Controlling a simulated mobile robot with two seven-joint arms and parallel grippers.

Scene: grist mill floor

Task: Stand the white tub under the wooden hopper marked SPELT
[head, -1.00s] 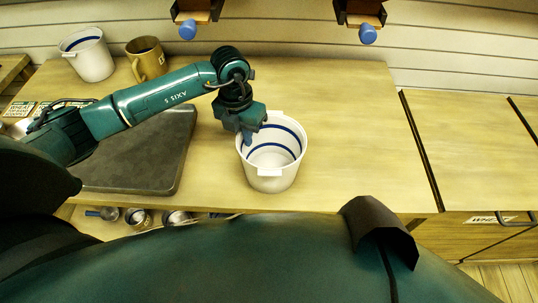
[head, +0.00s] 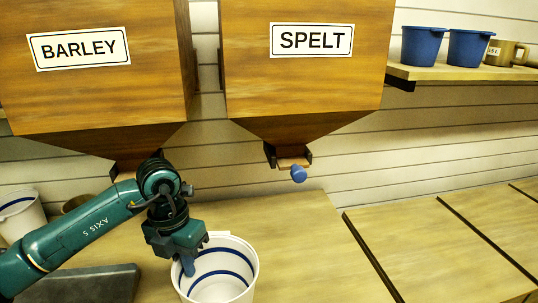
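The white tub (head: 240,265) with blue bands inside is upright at the bottom centre of the head view, its base cut off by the frame. My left gripper (head: 187,265) is at its left rim, with a blue fingertip inside the wall. The other finger is hidden, so I cannot tell whether it grips the rim. The wooden hopper marked SPELT (head: 305,85) hangs above the bench at the back, up and right of the tub. Its spout (head: 290,158) has a blue knob (head: 298,174). My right gripper is out of view.
The BARLEY hopper (head: 95,95) hangs to the left. Another white tub (head: 22,215) stands at the far left, near a dark slab (head: 90,285). Blue tubs (head: 422,46) and a mug (head: 503,53) sit on a shelf. The bench (head: 305,250) right of the tub is clear.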

